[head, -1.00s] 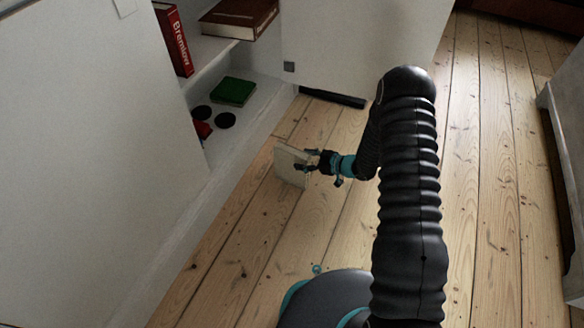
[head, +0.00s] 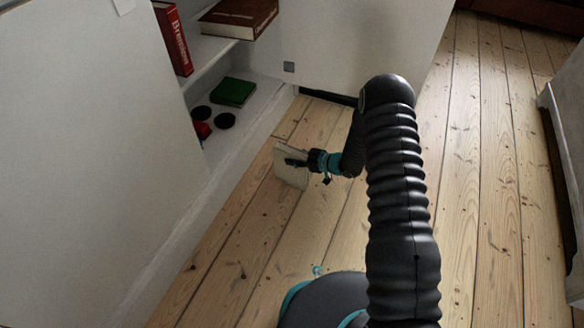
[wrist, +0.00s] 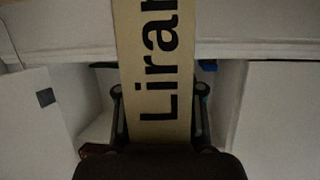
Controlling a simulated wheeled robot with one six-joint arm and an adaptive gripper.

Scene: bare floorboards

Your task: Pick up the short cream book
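The short cream book (head: 291,177) stands on the floorboards in front of the low cabinet in the head view. In the wrist view the cream book (wrist: 152,60) shows a panel with large black letters reading "Lira" and part of another. My gripper (head: 295,162) is at the book in the head view, overlapping its upper right part. In the wrist view my gripper (wrist: 160,95) has one finger on each side of the book. The fingers are spread, with a narrow gap seeming to show beside the book. The book's lower part is hidden behind the gripper body.
The white cabinet's open shelves hold a red book (head: 173,38), a brown-red book (head: 238,17), a green book (head: 233,91), and dark discs (head: 225,121) with a small red item (head: 202,130). A grey-white furniture piece (head: 566,150) stands at right. Floor between is clear.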

